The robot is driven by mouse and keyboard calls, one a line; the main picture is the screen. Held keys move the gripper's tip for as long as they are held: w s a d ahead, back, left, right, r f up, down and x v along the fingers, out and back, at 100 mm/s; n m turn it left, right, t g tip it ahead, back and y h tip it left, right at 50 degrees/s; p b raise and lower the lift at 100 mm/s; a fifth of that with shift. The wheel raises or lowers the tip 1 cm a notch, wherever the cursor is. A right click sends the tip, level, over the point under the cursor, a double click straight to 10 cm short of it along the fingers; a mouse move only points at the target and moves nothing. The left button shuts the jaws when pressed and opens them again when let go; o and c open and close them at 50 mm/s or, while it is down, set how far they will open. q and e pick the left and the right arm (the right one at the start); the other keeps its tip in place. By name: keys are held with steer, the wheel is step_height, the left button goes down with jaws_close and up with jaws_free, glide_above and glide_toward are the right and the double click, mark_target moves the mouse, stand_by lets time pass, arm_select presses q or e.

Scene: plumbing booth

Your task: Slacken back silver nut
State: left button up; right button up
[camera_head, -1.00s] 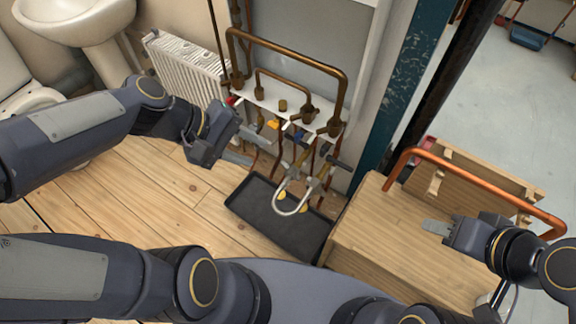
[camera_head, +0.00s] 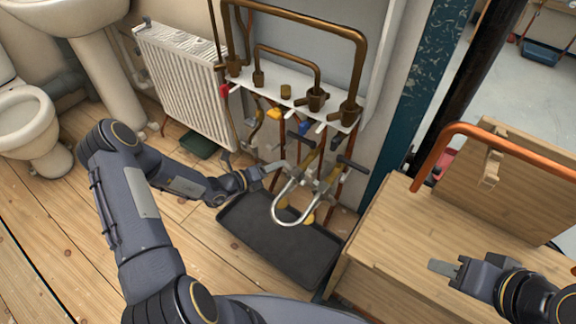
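A silver U-shaped pipe (camera_head: 292,221) hangs below the valves, over the tray. Its two upper ends meet fittings with dark handles (camera_head: 351,163). The silver nuts are too small to tell apart, so I cannot single out the back one. My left gripper (camera_head: 274,172) is beside the left upper end of the U-pipe. Contact and finger opening are unclear. My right gripper (camera_head: 442,268) is over the wooden bench at the right, away from the pipes, with nothing visible in it. Its finger gap is unclear.
A black tray (camera_head: 262,238) lies on the floor under the pipes. Brown pipes (camera_head: 300,22) rise above a white shelf (camera_head: 275,95). A radiator (camera_head: 180,62) stands left. The wooden bench (camera_head: 415,235) and a copper pipe (camera_head: 500,143) are right. Floor at left is free.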

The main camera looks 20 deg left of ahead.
arm_select(q)
steer(key=b+x, duration=0.1)
steer(key=x, duration=0.5)
steer(key=shift+d+b, duration=0.15)
steer(key=shift+b, duration=0.15)
steer(key=shift+c, duration=0.2)
jaws_close()
